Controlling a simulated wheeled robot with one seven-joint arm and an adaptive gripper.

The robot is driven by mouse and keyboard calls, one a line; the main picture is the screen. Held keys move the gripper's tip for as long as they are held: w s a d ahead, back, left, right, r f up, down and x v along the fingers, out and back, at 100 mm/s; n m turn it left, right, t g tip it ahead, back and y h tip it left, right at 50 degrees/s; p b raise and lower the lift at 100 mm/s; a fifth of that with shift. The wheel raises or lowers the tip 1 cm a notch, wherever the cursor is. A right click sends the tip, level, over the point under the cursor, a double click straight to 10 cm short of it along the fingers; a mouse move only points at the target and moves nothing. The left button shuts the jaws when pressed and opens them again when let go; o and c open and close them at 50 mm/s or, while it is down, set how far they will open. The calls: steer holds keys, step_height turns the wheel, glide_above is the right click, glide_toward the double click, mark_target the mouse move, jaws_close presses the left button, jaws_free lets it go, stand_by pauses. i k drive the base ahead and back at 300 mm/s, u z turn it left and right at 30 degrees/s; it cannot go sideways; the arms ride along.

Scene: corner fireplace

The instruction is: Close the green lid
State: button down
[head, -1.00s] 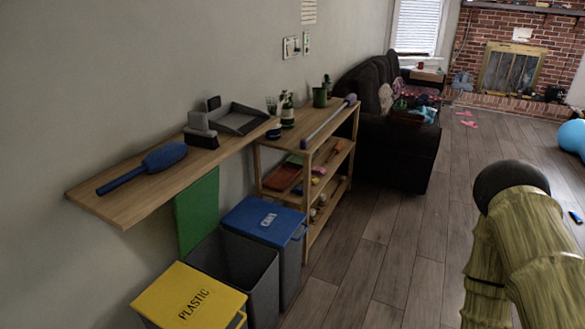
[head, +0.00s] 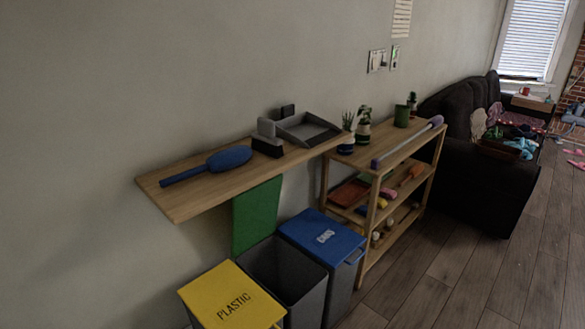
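The green lid (head: 256,217) stands open and upright against the wall, below the wooden wall shelf. It belongs to the grey open bin (head: 310,283) in the middle of a row of three. The bin's inside is dark and I cannot see its contents. My gripper is not in view.
A bin with a yellow lid marked PLASTIC (head: 232,298) and one with a blue lid (head: 322,236) flank the open bin, both lids shut. The wall shelf (head: 180,206) juts out above, holding a blue brush (head: 229,158). A wooden rack (head: 366,262) stands behind. Floor (head: 440,285) is clear at right.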

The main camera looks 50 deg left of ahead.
mark_target(254, 211)
steer(key=i, duration=2.85)
steer(key=u, duration=3.2)
